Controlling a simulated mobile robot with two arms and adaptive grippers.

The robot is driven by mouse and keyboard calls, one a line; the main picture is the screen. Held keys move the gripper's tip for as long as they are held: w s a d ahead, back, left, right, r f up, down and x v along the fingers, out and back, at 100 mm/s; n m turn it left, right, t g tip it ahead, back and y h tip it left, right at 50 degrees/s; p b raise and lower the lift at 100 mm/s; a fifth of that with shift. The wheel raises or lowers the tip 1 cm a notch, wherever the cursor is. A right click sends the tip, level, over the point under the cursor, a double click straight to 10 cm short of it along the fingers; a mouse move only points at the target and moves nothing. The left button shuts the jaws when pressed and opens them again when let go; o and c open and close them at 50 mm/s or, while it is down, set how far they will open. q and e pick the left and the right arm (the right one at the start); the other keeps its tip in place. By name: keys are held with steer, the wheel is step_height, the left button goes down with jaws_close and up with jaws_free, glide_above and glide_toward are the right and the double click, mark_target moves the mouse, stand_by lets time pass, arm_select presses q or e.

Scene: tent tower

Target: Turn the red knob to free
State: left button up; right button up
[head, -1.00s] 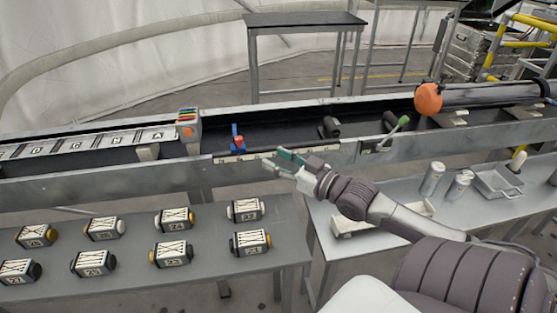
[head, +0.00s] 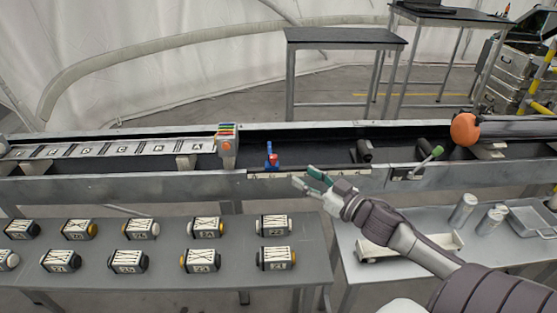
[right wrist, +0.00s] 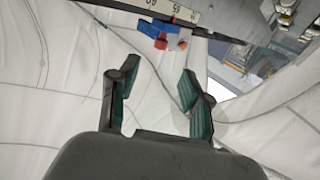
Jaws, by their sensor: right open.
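The red knob (head: 273,158) is small and sits with a blue part (head: 268,150) at the trough's front rail. In the right wrist view the red knob (right wrist: 160,44) and the blue part (right wrist: 149,28) show beyond the fingertips, near the top. My right gripper (head: 308,178) has green-lined fingers and is open and empty, in front of the rail, a little right of and below the knob in the head view. In the right wrist view its fingers (right wrist: 158,75) are spread and apart from the knob. My left gripper is not in view.
A marked strip (head: 110,149) and a block with coloured stripes (head: 227,146) lie left of the knob. A green-tipped lever (head: 432,156) and an orange ball (head: 464,129) are to the right. Several labelled blocks stand on the front table (head: 230,286).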

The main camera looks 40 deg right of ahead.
mark_target(276, 159)
steer(key=w, duration=0.3)
steer(key=w+a, duration=0.1)
steer(key=w, duration=0.3)
steer(key=w+a, duration=0.1)
steer(key=w, duration=0.2)
steer(key=shift+w+p, duration=0.15)
steer(key=shift+p, duration=0.15)
steer(key=shift+d, duration=0.1)
jaws_close()
